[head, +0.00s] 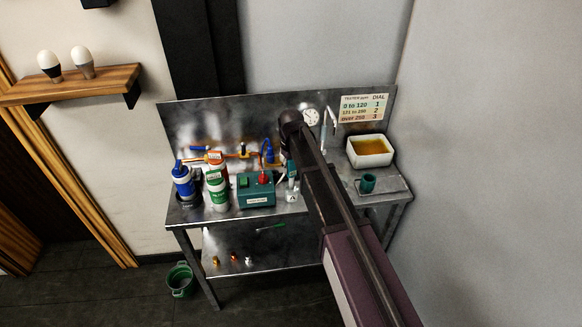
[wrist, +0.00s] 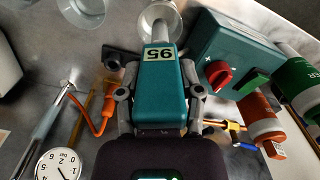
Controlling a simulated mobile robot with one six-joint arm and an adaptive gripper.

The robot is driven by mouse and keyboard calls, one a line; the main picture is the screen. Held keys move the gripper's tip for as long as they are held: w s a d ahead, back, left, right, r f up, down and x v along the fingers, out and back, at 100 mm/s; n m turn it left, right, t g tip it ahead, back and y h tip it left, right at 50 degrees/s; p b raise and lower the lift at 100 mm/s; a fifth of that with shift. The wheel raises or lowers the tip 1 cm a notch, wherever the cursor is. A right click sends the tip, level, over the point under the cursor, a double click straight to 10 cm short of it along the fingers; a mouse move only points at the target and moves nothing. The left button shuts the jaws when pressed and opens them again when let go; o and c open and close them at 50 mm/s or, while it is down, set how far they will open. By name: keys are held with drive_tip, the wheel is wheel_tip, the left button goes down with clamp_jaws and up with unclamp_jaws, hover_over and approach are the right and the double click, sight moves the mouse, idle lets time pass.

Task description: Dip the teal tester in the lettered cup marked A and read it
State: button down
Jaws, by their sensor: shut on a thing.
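My gripper (wrist: 160,98) is shut on the teal tester (wrist: 161,88), which sits between its two fingers. The tester's small pale display (wrist: 160,54) looks like 95 in the wrist view. The tester's grey tip points into a clear cup (wrist: 170,10) at the top edge of that view; how deep it reaches is hard to tell. In the head view the tester (head: 292,170) is upright above a small clear cup marked A (head: 291,195), and my arm hides part of the bench behind it.
A teal box with a red knob (head: 257,190) stands close left of the cup, with several bottles (head: 217,190) beyond. Another clear cup (wrist: 84,10) is nearby. A tester chart (head: 364,106) hangs above a white basin (head: 369,151) of amber liquid.

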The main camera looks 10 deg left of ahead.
drive_tip(key=shift+r+p, duration=2.5)
drive_tip(key=shift+r, duration=0.15)
